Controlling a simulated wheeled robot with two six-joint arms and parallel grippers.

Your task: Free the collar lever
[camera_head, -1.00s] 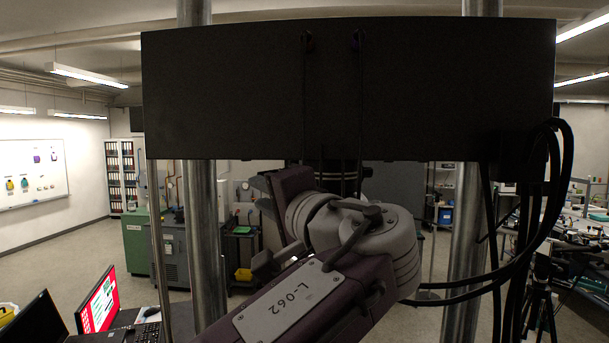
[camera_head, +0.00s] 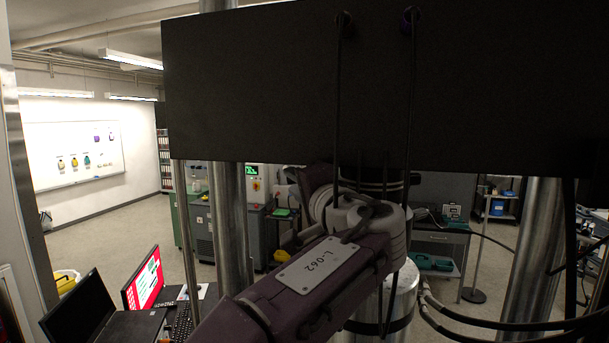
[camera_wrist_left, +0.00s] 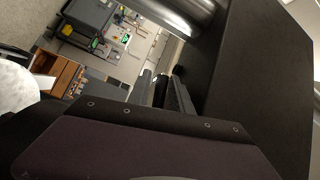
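My left arm, marked L-062, reaches from the bottom up towards the middle of the head view. My left gripper (camera_head: 318,178) is at its far end, largely hidden by the wrist, under the large black crosshead box (camera_head: 390,85). A dark ringed collar (camera_head: 372,187) hangs below the box, just behind my wrist. I cannot make out a lever on it. In the left wrist view my purple gripper housing fills the bottom, and a dark finger-like part (camera_wrist_left: 180,97) shows beside the black box (camera_wrist_left: 262,85). Its opening and any contact cannot be told. My right gripper is not in view.
Steel columns (camera_head: 228,225) (camera_head: 535,250) stand left and right of the arm. A silver cylinder (camera_head: 392,300) with a black band stands below the wrist. Black cables (camera_head: 470,315) loop at the right. A red-screened monitor (camera_head: 144,282) and laptop (camera_head: 85,305) are at lower left.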

